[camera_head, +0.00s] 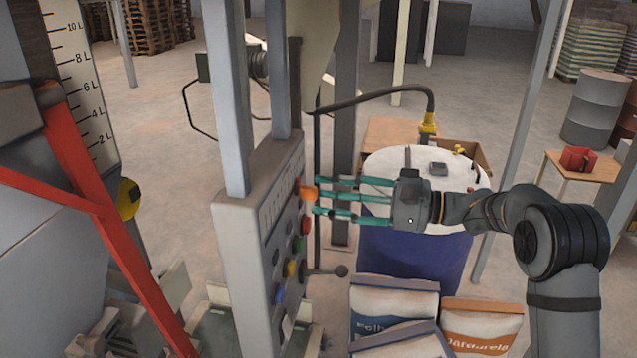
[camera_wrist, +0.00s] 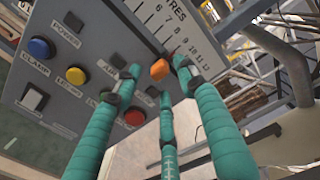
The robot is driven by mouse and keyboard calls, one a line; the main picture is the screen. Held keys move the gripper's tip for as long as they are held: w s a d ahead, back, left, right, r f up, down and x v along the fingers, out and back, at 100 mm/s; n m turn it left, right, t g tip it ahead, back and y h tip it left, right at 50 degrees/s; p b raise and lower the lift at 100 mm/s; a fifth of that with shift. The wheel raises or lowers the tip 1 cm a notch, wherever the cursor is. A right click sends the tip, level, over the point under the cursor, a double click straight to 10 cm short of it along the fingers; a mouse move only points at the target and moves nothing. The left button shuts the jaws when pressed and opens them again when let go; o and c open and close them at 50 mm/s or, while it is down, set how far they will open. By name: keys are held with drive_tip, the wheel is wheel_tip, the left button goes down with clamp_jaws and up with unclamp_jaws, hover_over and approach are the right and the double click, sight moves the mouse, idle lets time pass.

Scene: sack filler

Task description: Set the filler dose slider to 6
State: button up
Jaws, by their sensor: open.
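The dose slider's orange knob (camera_head: 307,193) stands out from the edge of the grey control panel (camera_head: 238,235). In the wrist view the orange knob (camera_wrist: 159,69) is beside the white litre scale (camera_wrist: 172,28), whose higher numbers, up to 12, are readable. The exact number it points to cannot be told. My gripper (camera_head: 320,200) has teal fingers, open and reaching left to the panel. In the wrist view my gripper's fingertips (camera_wrist: 158,82) are spread around the knob, one each side and one below; contact is unclear.
Panel buttons include blue (camera_wrist: 40,48), yellow (camera_wrist: 76,75) and red (camera_wrist: 135,116) ones, close to the fingers. A dark lever (camera_head: 340,271) juts below. A blue drum (camera_head: 400,262) with a white lid and several sacks (camera_head: 393,300) are beneath my arm. Grey posts (camera_head: 224,95) rise beside the panel.

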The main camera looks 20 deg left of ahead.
sight(306, 191)
drive_tip(key=shift+s+a+r+p, duration=0.1)
drive_tip(key=shift+s+a+p, duration=0.1)
drive_tip(key=shift+a, duration=0.3)
drive_tip(key=shift+s+a+r+p, duration=0.1)
drive_tip(key=shift+s+a, duration=0.05)
drive_tip(key=shift+a, duration=0.3)
drive_tip(key=shift+w+a+f, duration=0.1)
drive_tip(key=shift+a+f, duration=0.05)
drive_tip(key=shift+a, duration=0.15)
drive_tip(key=shift+c, duration=1.1)
drive_tip(key=c, duration=0.6)
drive_tip(key=shift+c, duration=0.7)
drive_tip(key=shift+d+f, duration=0.1)
drive_tip(key=shift+f, duration=0.1)
clamp_jaws()
